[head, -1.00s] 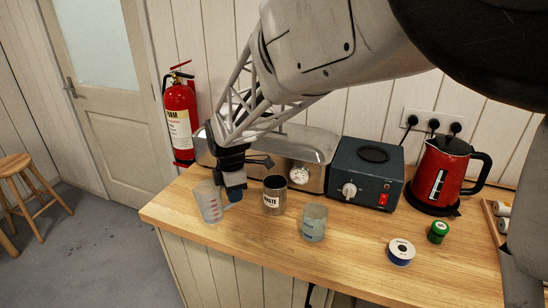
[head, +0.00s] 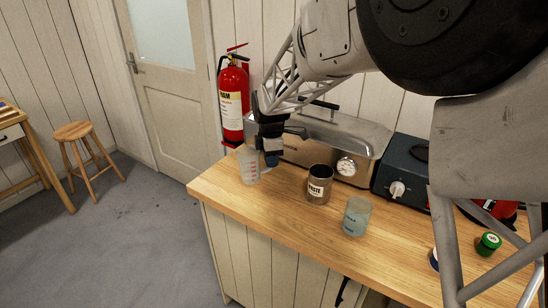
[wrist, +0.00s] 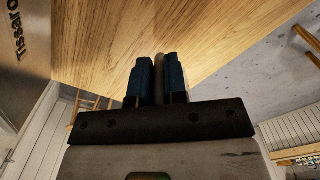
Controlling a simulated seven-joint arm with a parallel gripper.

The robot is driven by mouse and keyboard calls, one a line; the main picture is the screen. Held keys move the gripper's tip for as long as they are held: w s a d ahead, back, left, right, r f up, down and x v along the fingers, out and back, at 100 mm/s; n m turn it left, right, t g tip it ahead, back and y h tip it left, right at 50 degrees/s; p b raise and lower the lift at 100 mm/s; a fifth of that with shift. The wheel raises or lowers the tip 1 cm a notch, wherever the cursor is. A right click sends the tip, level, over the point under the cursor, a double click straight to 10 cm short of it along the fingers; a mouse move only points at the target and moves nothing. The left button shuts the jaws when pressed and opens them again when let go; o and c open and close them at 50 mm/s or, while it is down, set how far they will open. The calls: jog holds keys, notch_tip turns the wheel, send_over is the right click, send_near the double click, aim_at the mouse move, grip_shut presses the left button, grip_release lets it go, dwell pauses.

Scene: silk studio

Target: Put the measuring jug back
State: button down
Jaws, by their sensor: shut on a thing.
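The measuring jug (head: 249,166) is clear plastic with reddish markings. In the head view it is upright at the left end of the wooden counter. My gripper (head: 271,160) is beside it on its right, shut on its handle. In the wrist view the two blue fingertips (wrist: 160,80) have a narrow pale grey strip between them, which looks like the jug's handle (wrist: 160,68). The rest of the jug is hidden there. I cannot tell whether its base touches the counter.
On the wooden counter (head: 285,222), a waste tin (head: 319,186) and a cloudy beaker (head: 356,217) stand to the right. A steel box with a dial (head: 335,140) is behind. A red fire extinguisher (head: 232,100) is at the wall. The counter's left edge is close to the jug.

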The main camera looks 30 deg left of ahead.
jog(key=shift+w+a+f, duration=0.2)
jog(key=shift+w+a, duration=1.75)
jog(key=shift+a, duration=0.1)
jog(key=shift+f, duration=1.75)
jog(key=shift+f, duration=0.15)
jog(key=c, duration=1.1)
grip_release()
jog(key=shift+c, duration=0.2)
notch_tip(320, 180, up, 12)
